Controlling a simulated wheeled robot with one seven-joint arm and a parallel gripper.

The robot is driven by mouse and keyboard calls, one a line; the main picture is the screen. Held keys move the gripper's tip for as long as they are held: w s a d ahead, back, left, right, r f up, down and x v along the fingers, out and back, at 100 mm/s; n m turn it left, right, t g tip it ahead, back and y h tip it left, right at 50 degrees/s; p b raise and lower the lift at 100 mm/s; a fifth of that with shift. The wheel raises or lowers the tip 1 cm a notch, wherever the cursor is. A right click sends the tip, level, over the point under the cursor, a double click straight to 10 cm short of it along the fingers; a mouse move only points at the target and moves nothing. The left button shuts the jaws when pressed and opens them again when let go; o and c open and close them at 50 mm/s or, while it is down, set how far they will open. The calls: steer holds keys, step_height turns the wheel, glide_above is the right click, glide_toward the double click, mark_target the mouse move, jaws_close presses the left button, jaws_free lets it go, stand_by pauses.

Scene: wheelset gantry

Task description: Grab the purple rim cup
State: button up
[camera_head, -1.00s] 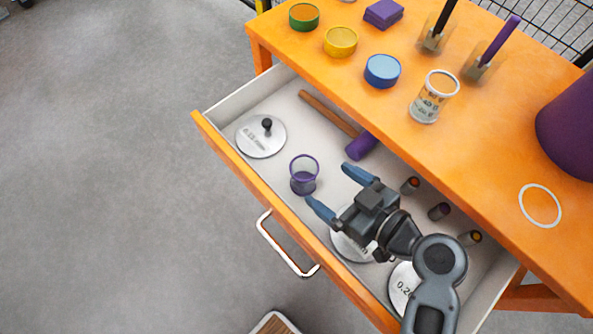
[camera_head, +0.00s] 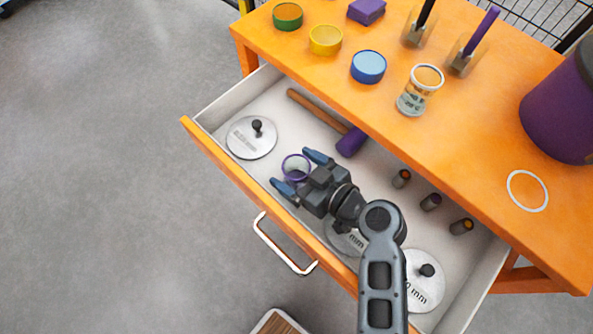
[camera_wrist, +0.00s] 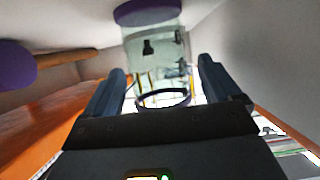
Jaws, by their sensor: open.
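The purple rim cup (camera_head: 295,168), a clear cup with a purple rim, stands in the open drawer. My gripper (camera_head: 300,172) is open, with its two blue fingers on either side of the cup. Its body hides part of the cup in the head view. In the wrist view the clear cup (camera_wrist: 155,50) reaches in between the fingers of my gripper (camera_wrist: 168,75), with its dark rim close to the palm and a purple base farther off. I cannot tell whether either finger touches it.
The white drawer (camera_head: 222,103) also holds a purple-headed mallet (camera_head: 351,142), several marked discs, such as one at the left (camera_head: 251,138), and small cylinders (camera_head: 431,202). The orange tabletop (camera_head: 460,130) above carries coloured tins, a clear jar (camera_head: 419,90) and a purple container (camera_head: 562,115).

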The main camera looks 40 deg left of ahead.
steer(key=shift+c, duration=0.3)
steer(key=c, duration=1)
